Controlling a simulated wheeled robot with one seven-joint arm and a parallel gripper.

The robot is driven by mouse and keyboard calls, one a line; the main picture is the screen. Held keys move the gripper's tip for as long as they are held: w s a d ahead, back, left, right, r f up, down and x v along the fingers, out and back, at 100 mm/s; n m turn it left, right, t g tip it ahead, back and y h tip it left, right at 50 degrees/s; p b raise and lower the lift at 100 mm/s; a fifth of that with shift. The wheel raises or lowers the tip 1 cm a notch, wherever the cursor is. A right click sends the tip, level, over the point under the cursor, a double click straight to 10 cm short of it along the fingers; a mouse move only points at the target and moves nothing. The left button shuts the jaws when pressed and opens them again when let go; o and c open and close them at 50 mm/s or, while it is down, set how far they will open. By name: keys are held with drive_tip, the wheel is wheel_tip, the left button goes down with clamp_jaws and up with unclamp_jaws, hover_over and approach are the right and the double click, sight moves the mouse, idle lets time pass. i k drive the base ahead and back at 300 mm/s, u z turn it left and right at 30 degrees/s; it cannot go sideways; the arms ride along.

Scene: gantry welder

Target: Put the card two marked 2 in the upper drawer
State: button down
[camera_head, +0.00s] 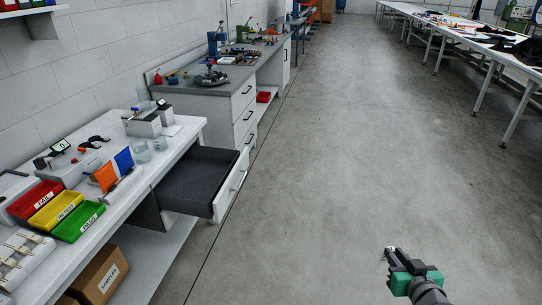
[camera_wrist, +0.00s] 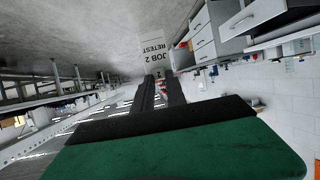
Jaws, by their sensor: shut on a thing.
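A white card (camera_wrist: 153,46) marked "JOB 2 RETEST" shows in the wrist view, held at the tips of my gripper (camera_wrist: 157,84). In the head view my gripper (camera_head: 390,252) is at the lower right, out over the bare floor, shut on the card, whose thin edge barely shows there. A drawer (camera_head: 229,194) under the white bench is pulled out, to the left of my gripper and well apart from it. Its dark inside looks empty. It is just below the bench top; whether other drawers lie under it cannot be told.
The white bench (camera_head: 188,132) bears red, yellow and green bins (camera_head: 78,222), orange and blue cards (camera_head: 124,160) and glass jars. A grey-topped bench (camera_head: 215,92) with shut drawers (camera_head: 243,113) stands beyond. Long tables (camera_head: 465,38) stand at the right. The floor between is clear.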

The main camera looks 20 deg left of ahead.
sight(189, 174)
drive_tip(key=u, duration=0.65)
drive_tip(key=i, duration=1.1)
drive_tip(key=u, duration=1.8)
drive_tip(key=i, duration=1.45)
drive_tip(key=u, duration=0.05)
